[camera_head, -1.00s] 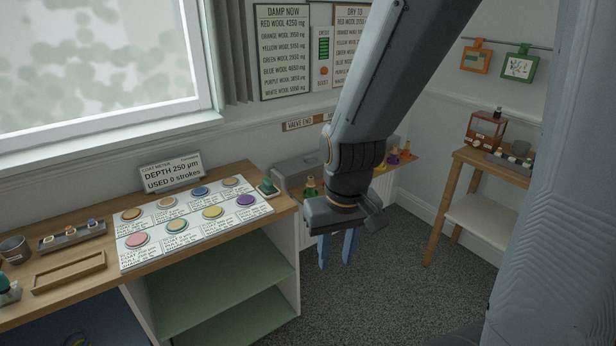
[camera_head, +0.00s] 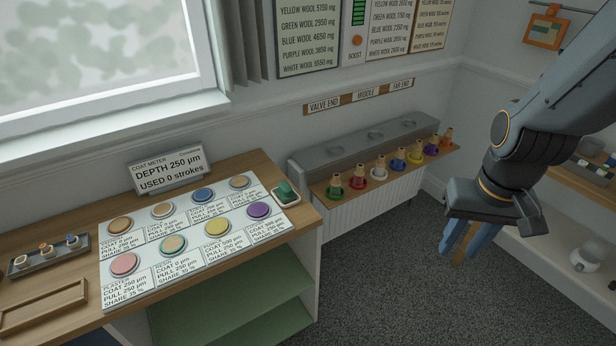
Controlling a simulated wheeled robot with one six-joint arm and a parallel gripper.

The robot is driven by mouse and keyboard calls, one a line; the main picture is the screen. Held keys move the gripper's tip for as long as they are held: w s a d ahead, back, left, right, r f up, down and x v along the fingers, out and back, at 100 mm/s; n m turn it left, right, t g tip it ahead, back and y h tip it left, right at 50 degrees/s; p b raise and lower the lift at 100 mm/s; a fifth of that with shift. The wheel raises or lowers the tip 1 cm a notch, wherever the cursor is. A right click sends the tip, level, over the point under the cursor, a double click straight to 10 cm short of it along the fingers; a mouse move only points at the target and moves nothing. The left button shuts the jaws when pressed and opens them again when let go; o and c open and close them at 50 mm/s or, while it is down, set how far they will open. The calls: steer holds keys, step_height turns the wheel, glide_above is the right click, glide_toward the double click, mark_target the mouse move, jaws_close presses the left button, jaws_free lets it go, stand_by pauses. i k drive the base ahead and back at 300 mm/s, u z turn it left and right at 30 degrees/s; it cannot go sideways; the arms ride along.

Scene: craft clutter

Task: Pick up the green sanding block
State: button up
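A small green block (camera_head: 285,191), which looks like the sanding block, sits on a small pale pad at the right end of the wooden worktop (camera_head: 235,160). It is just beyond the corner of the white chart with coloured discs. My gripper (camera_head: 464,248) hangs over the floor to the right of the worktop, well apart from the block. Its two blue fingers point down and stand apart. A strip of wood shows between them, apparently a table leg behind. I see nothing held.
A grey radiator-like unit (camera_head: 365,150) with a wooden ledge of several coloured cone-topped pieces stands right of the worktop. A coat meter sign (camera_head: 167,171) stands behind the chart. A dark tray (camera_head: 47,257) and a wooden tray (camera_head: 43,306) lie left. Carpeted floor (camera_head: 390,290) is clear.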

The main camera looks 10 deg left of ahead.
mark_target(285, 192)
steer(key=u, duration=0.15)
steer(key=i, duration=0.6)
steer(key=u, duration=0.9)
steer(key=i, duration=0.35)
steer(key=u, duration=0.4)
